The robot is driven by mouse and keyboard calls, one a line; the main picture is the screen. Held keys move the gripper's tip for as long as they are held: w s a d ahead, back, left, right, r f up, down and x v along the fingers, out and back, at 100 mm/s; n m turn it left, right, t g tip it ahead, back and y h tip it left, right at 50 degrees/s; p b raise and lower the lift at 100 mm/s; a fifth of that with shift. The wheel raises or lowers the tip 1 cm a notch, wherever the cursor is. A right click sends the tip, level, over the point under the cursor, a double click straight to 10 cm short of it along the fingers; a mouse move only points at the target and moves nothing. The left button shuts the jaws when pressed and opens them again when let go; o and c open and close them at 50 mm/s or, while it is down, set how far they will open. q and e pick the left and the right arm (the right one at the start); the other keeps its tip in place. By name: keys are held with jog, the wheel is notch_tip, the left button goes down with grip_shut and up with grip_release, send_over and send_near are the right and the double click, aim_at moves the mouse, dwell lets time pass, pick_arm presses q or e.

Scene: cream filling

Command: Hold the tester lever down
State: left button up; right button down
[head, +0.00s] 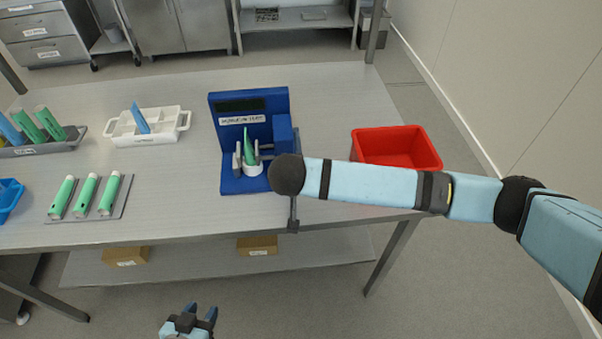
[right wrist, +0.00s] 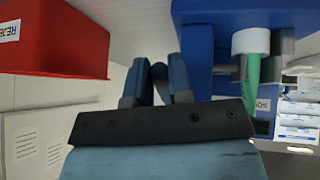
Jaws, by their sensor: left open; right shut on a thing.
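The blue tester (head: 228,103) stands near the middle of the table, with a dark display and a white label. In the right wrist view my right gripper (right wrist: 159,66) is shut on a small dark-blue piece, apparently the tester lever (right wrist: 158,78). How low the lever sits cannot be told. My left gripper (head: 200,312) is open and empty, in front of the table.
A red bin (head: 397,161) stands right of the tester, behind my right arm. A white tray (head: 150,138) holds a blue tube. Green tubes lie on a grey mat (head: 121,196); a grey rack (head: 46,149) and a blue tray (head: 8,195) are at the left.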

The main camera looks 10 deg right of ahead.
dwell(0.3)
jog(key=c, duration=1)
grip_release()
jog(key=shift+c, duration=0.2)
jog(key=v, duration=1.3)
jog(key=shift+s+r, duration=0.25)
jog(key=shift+r, duration=0.05)
